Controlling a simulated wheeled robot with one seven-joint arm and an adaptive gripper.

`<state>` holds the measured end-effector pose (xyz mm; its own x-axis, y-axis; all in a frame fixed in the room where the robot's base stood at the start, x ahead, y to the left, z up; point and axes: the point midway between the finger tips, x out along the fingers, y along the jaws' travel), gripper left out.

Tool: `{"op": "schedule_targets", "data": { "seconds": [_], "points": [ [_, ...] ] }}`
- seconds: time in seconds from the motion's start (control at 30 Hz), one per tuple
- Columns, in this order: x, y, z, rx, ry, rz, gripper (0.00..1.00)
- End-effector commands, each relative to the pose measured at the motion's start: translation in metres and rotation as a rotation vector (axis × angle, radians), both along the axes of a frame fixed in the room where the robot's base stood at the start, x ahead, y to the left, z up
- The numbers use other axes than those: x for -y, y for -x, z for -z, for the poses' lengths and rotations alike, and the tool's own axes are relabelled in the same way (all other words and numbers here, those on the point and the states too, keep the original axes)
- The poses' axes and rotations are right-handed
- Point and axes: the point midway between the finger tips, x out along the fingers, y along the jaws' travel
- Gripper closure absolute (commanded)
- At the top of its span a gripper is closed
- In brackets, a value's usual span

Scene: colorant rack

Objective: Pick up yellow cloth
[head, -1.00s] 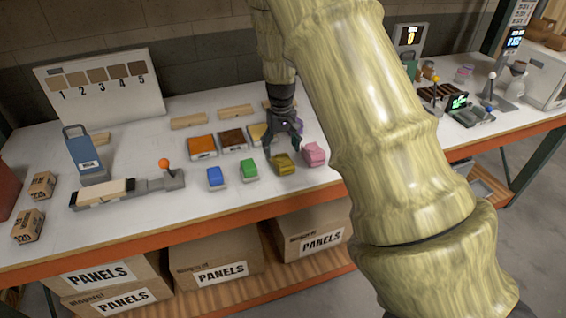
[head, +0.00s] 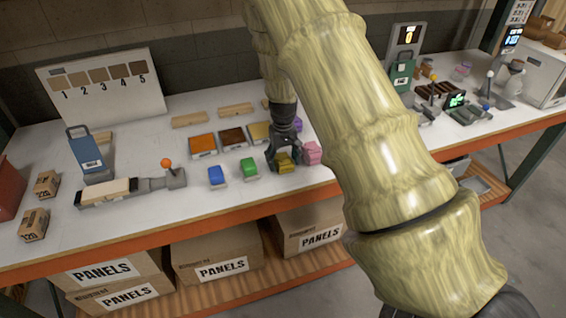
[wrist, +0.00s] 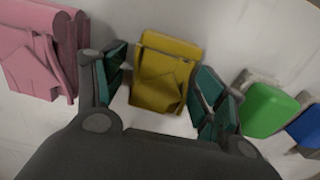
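The yellow cloth (head: 285,164) is a small folded bundle on the white table, near its front edge. It also shows in the wrist view (wrist: 165,75), lying between the two green-padded fingers. My gripper (head: 284,160) is down at the cloth. In the wrist view my gripper (wrist: 160,92) is open, with a finger on each side of the cloth and small gaps left on both sides. The cloth's lower end is close to the gripper body.
A pink cloth (head: 312,153) lies close on the right. A green block (head: 249,167) and a blue block (head: 217,174) stand to the left. Coloured trays, such as the orange one (head: 203,145), sit behind. The table's orange front edge (head: 200,217) is near.

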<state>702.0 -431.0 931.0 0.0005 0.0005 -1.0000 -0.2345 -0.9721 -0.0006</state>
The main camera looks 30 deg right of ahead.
Motion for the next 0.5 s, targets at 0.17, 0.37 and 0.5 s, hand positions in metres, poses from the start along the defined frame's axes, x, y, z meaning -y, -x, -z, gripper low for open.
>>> {"op": "schedule_targets", "data": {
  "seconds": [0.17, 0.37, 0.5],
  "points": [
    [0.0, 0.0001, -0.0001, 0.0, 0.0, 0.0, 0.69],
    [0.0, 0.0, -0.0002, 0.0, 0.0, 0.0, 0.69],
    [0.0, -0.0001, -0.0009, 0.0, 0.0, 0.0, 0.69]
  ]
}}
